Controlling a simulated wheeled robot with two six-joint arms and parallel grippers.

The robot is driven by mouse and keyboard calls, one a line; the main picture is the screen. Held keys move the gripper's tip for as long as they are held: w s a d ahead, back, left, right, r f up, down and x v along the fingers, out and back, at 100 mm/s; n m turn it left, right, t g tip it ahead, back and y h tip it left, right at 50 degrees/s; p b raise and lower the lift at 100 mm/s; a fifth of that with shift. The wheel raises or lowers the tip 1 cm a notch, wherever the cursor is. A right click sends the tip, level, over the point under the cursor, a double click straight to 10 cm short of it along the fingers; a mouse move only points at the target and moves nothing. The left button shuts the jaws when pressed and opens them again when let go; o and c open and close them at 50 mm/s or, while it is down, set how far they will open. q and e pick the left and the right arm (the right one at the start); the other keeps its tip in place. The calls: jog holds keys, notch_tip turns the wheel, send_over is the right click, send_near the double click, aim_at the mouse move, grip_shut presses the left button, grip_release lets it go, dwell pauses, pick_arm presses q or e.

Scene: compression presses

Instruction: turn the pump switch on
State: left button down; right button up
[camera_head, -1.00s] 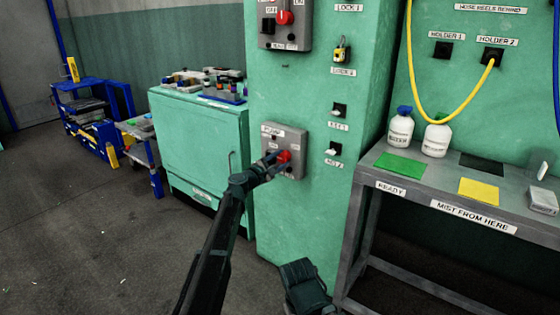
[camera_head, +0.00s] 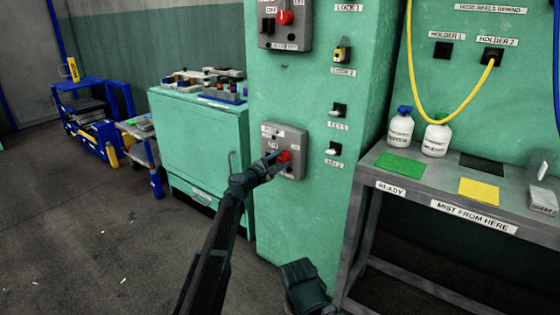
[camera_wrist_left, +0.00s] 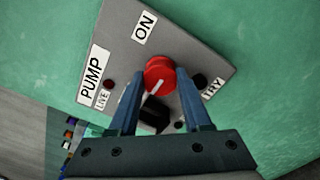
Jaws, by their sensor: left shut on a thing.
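The pump switch is a round red knob (camera_head: 284,156) on a grey box (camera_head: 297,140) fixed to the green panel. In the left wrist view the red knob (camera_wrist_left: 160,75) has a white mark that points down and left, away from the ON label (camera_wrist_left: 145,27). A PUMP label, a dark red LIVE lamp (camera_wrist_left: 108,84) and a dark TRY button (camera_wrist_left: 199,80) are around it. My left gripper (camera_wrist_left: 158,90) is shut on the knob, one finger on each side. The lower part of the box is hidden by the gripper. My right gripper's fingers are not seen.
A second grey switch box (camera_head: 285,25) with a red knob is above. Two key switches (camera_head: 339,110) and a lock (camera_head: 342,52) are to the right. A grey table (camera_head: 430,195) with white bottles stands at the right, a green cabinet (camera_head: 200,135) at the left.

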pick_arm(q)
jog(key=shift+m, duration=0.3)
jog(key=m, duration=0.8)
jog(key=shift+f, duration=0.1)
jog(key=m, duration=0.9)
jog(key=shift+m, duration=0.3)
dwell(0.4)
jog(key=shift+c, duration=1.7)
grip_release()
jog(key=shift+s+a, duration=0.1)
